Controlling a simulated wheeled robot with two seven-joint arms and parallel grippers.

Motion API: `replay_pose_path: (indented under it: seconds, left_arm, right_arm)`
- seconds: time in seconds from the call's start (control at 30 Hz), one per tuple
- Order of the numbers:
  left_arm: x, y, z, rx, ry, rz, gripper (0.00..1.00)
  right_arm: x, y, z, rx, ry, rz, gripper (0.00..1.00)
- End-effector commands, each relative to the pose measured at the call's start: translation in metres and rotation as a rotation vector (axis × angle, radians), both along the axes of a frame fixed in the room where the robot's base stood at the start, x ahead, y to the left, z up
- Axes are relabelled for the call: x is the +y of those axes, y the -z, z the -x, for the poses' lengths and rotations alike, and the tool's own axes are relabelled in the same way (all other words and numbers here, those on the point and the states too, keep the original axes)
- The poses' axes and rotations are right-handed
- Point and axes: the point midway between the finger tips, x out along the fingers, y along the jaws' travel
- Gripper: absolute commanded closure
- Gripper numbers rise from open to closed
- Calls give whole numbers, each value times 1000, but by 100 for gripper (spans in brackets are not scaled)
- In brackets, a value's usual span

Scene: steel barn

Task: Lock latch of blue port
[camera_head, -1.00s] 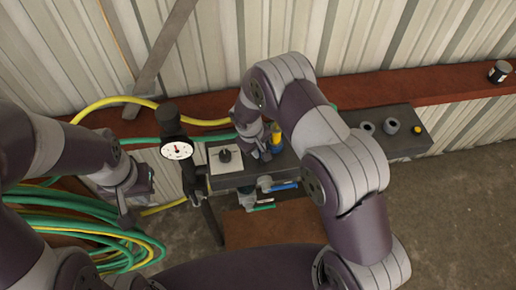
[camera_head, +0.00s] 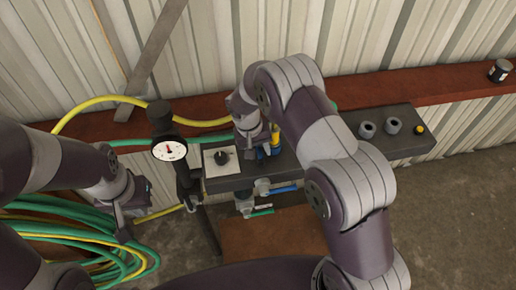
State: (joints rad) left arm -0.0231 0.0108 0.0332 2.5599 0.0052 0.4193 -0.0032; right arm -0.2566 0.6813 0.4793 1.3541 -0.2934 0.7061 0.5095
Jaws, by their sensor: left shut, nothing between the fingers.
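A dark grey block (camera_head: 400,146) runs along the wall and carries fittings on top. A blue lever (camera_head: 284,189) sticks out below its front edge, with a green lever (camera_head: 261,212) below and left of it. A yellow and blue fitting (camera_head: 275,141) stands on the block's top. My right gripper (camera_head: 262,150) is right beside this fitting, pointing down; its fingers are mostly hidden and I cannot tell whether it touches. My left gripper (camera_head: 125,228) is shut and empty at the left, over the coiled hoses, apart from the block. I cannot make out the port's latch.
A pressure gauge (camera_head: 169,150) on a dark post and a white plate with a black knob (camera_head: 221,158) lie between my grippers. Two grey rings and a yellow button sit right on the block. Green and yellow hoses (camera_head: 75,240) coil at lower left. A can (camera_head: 499,70) stands on the red beam.

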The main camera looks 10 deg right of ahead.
Motion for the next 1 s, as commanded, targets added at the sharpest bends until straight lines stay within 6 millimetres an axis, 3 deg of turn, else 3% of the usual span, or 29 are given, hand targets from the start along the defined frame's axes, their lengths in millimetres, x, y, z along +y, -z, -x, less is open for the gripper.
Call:
replay_pose_path:
  seconds: [0.17,0.27,0.5,0.67,1.0]
  left_arm:
    - [0,1,0,0,0,0,100]
    - [0,6,0,0,0,0,100]
    - [0,24,0,0,0,0,100]
    - [0,-1,0,1,0,0,100]
    - [0,-6,0,0,0,0,100]
  right_arm:
    - [1,-2,-1,-3,-2,-1,58]
    - [3,-13,-1,-6,-3,-1,58]
    - [16,-75,-1,-8,-3,-3,58]
    - [22,-120,1,-2,-1,-1,58]
    - [25,-125,1,-2,0,0,58]
